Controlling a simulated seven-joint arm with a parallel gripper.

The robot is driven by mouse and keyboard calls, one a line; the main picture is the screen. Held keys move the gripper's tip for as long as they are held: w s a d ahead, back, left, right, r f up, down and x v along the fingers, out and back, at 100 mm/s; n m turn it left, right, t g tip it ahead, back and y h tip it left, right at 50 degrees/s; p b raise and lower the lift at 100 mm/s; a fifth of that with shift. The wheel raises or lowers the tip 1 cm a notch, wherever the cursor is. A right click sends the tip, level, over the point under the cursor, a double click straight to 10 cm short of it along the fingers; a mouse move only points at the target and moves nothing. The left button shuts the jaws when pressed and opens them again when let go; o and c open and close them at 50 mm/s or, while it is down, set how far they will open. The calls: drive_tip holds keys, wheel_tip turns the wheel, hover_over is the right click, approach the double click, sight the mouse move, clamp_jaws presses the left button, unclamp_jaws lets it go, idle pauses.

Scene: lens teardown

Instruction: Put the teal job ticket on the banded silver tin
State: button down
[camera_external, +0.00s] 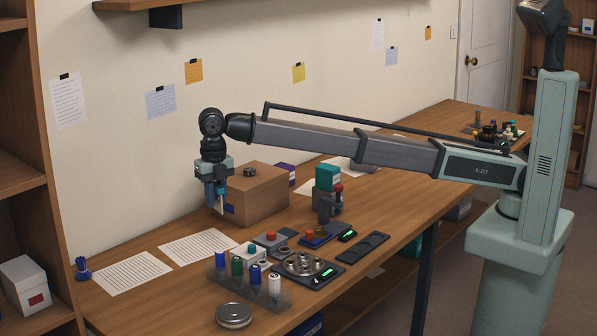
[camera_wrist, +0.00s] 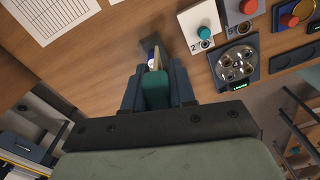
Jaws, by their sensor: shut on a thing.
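My gripper (camera_external: 216,208) points down beside the cardboard box, above the table. In the wrist view its fingers (camera_wrist: 156,75) are closed on a teal piece (camera_wrist: 155,90) that appears to be the job ticket. A pale edge shows just past it, and most of the piece is hidden by the fingers. A round, flat silver tin (camera_external: 234,316) stands at the table's near edge, below and apart from my gripper. Its band is too small to make out. The tin does not show in the wrist view.
A cardboard box (camera_external: 258,194) stands right beside my gripper. A rack (camera_external: 224,284) of several upright tubes lies between my gripper and the tin. Button boxes (camera_external: 247,256) and a black plate with a silver disc (camera_external: 304,265) are further right. Paper sheets (camera_external: 133,272) lie flat at left.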

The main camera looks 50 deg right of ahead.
drive_tip(key=s+a+n, duration=0.3)
drive_tip(key=s+a, duration=1.2)
drive_tip(key=s, duration=0.4)
hover_over(232, 310)
wheel_tip(232, 310, down, 4)
drive_tip(key=shift+w+f, duration=0.1)
drive_tip(key=shift+f, duration=5.45)
drive_tip(key=shift+f, duration=0.2)
drive_tip(key=c, duration=0.9)
unclamp_jaws()
drive_tip(key=shift+c, duration=0.2)
wheel_tip(232, 310, up, 12)
drive_tip(key=shift+r, duration=0.2)
